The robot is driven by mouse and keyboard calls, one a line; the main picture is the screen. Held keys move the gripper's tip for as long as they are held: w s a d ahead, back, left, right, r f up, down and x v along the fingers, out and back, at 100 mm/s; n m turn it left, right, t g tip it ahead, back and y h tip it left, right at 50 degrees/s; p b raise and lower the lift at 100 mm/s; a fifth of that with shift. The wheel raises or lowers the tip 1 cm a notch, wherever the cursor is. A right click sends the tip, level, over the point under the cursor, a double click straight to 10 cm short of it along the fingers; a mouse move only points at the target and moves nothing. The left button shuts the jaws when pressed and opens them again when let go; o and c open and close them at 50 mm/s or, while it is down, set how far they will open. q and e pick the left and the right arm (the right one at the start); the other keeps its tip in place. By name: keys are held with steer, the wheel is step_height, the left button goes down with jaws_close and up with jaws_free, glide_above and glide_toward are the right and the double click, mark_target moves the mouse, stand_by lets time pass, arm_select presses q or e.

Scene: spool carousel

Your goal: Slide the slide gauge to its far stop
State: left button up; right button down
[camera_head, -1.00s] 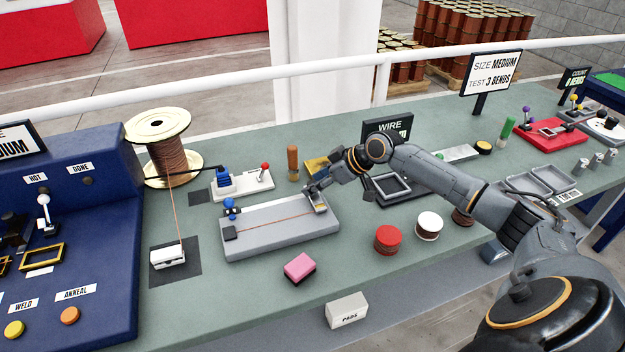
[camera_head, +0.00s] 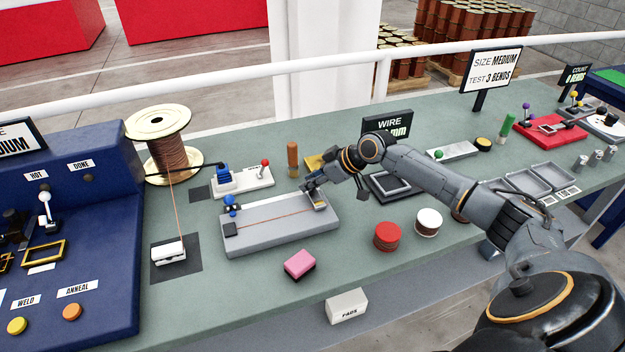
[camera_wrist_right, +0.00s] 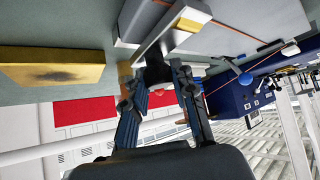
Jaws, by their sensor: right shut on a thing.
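The slide gauge is a long grey bed (camera_head: 285,232) on the bench, with a blue clamp (camera_head: 230,205) at its left end and a copper wire along it. Its metal slide (camera_head: 319,201) sits near the right end of the bed; it also shows in the right wrist view (camera_wrist_right: 172,33). My right gripper (camera_head: 312,186) is at the slide and shut on its dark handle (camera_wrist_right: 156,70), which is between the fingertips in the wrist view. The fingers partly hide the handle. My left gripper is not in view.
A WIRE sign (camera_head: 387,125) behind my right arm is partly covered. A pink block (camera_head: 300,264), red-topped spool (camera_head: 388,236) and white-topped spool (camera_head: 428,222) stand in front. A large wire spool (camera_head: 165,150) stands left.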

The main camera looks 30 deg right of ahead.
steer(key=w+a+p, duration=0.1)
steer(key=a, duration=0.2)
steer(key=a+p, duration=0.1)
steer(key=a, duration=0.3)
steer(key=w+a+p, duration=0.1)
steer(key=a+p, duration=0.1)
steer(key=a, duration=0.2)
steer(key=shift+w+a+r, duration=0.1)
steer(key=shift+w+a, duration=0.1)
steer(key=shift+w, duration=0.15)
steer(key=shift+w+a, duration=0.1)
steer(key=shift+a, duration=0.15)
steer(key=c, duration=1.1)
jaws_free()
steer(key=shift+o, duration=0.2)
steer(key=shift+d, duration=0.1)
steer(key=v, duration=1.2)
